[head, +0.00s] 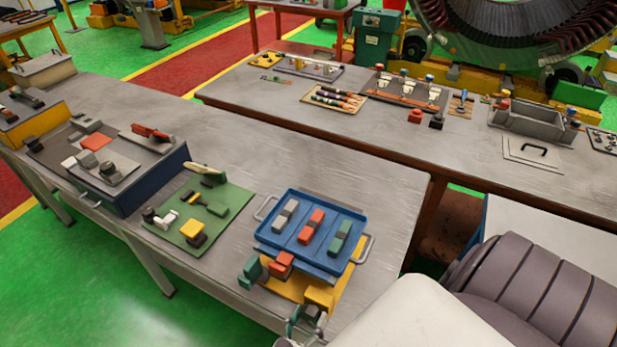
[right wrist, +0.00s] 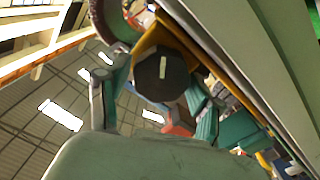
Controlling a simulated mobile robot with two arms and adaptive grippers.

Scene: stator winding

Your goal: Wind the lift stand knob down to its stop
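The lift stand is at the bottom middle of the head view, with a yellow base (head: 285,283) and a blue tray (head: 262,234) on top. My right gripper (head: 306,322) is at the front end of the stand, low beside the table edge. In the right wrist view the stand's dark faceted knob (right wrist: 160,76) faces me. My right gripper's teal fingers (right wrist: 158,90) stand on either side of the knob. Whether they press on it cannot be told. The knob is largely hidden by the gripper in the head view. My left gripper is not in view.
The blue tray holds grey, red and green blocks. A green mat (head: 222,228) with small parts lies left of the tray. The table (head: 385,190) is bare right of the tray.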

